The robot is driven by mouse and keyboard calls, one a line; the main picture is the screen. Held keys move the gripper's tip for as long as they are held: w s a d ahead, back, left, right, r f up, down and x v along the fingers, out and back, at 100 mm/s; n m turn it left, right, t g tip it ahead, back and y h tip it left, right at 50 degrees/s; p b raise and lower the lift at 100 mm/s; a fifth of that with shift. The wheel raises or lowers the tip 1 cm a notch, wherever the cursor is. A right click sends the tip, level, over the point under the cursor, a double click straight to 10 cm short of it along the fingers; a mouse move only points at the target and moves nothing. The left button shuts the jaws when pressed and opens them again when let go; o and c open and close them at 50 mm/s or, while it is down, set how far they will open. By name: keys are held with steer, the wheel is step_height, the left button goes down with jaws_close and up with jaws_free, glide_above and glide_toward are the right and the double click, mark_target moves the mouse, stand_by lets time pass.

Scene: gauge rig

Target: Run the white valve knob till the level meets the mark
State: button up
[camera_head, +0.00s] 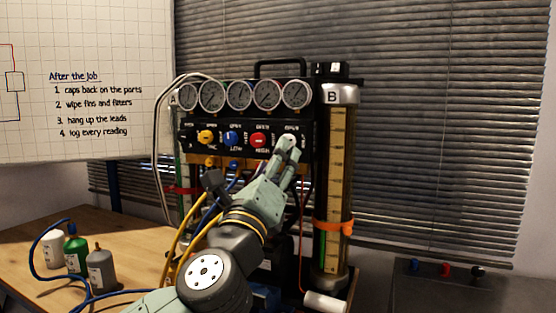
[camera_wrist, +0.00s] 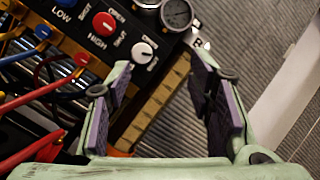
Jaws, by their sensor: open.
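The white valve knob (camera_head: 291,139) is the rightmost knob on the black panel, below the gauges. It also shows in the wrist view (camera_wrist: 142,53), with a dark pointer line on it. My gripper (camera_head: 284,152) is at the panel's lower right in the head view. In the wrist view my gripper (camera_wrist: 165,78) is open and empty, its fingers apart, with the knob beyond them and nearer the left finger. Tube B (camera_head: 339,165) stands right of the panel with a yellowish scale. An orange band (camera_head: 334,227) wraps it.
Red (camera_head: 258,140), blue (camera_head: 231,138) and yellow (camera_head: 206,137) knobs sit left of the white one. Several hoses and cables (camera_head: 187,235) hang below the panel. Bottles (camera_head: 75,250) stand on the wooden table at left. Window blinds are behind.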

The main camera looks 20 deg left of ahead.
steer(key=w+a+r+n+h+p, duration=0.1)
steer(key=w+n+p, duration=0.5)
steer(key=n, duration=2)
steer(key=shift+w+a+g+h, duration=0.4)
steer(key=shift+w+h, duration=0.5)
steer(key=shift+w, duration=1.6)
steer(key=shift+a, duration=0.1)
steer(key=shift+c, duration=0.2)
